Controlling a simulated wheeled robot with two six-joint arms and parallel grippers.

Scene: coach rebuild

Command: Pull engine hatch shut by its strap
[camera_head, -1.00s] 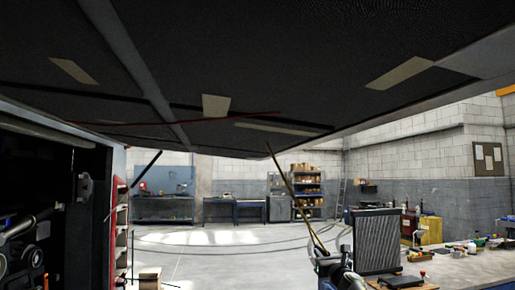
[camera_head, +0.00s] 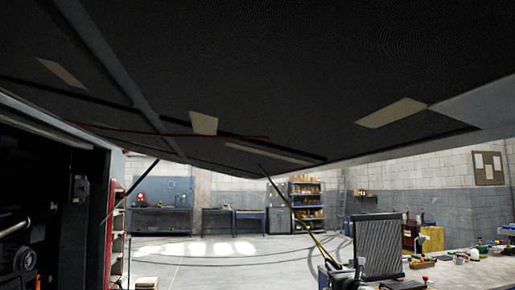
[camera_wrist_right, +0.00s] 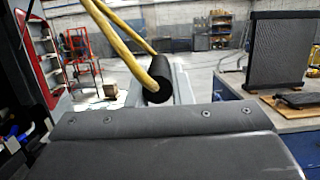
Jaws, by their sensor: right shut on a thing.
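The engine hatch (camera_head: 300,75) is a large dark panel with a grey frame. It hangs raised and tilted across the top of the head view, above the open engine bay (camera_head: 50,190) at left. A tan strap (camera_head: 290,208) runs from the hatch's lower edge down to my right gripper (camera_head: 338,266). In the right wrist view the strap (camera_wrist_right: 118,42) shows as two yellow-tan lengths meeting at a dark tube-shaped grip (camera_wrist_right: 158,82). My right gripper is shut on the strap; its fingertips are hard to make out. My left gripper is out of view.
A bench (camera_head: 465,275) with a radiator (camera_head: 379,246) and small items stands at right, close to my right gripper. Open floor (camera_head: 220,262) lies ahead, with workbenches and shelves (camera_head: 306,205) at the back.

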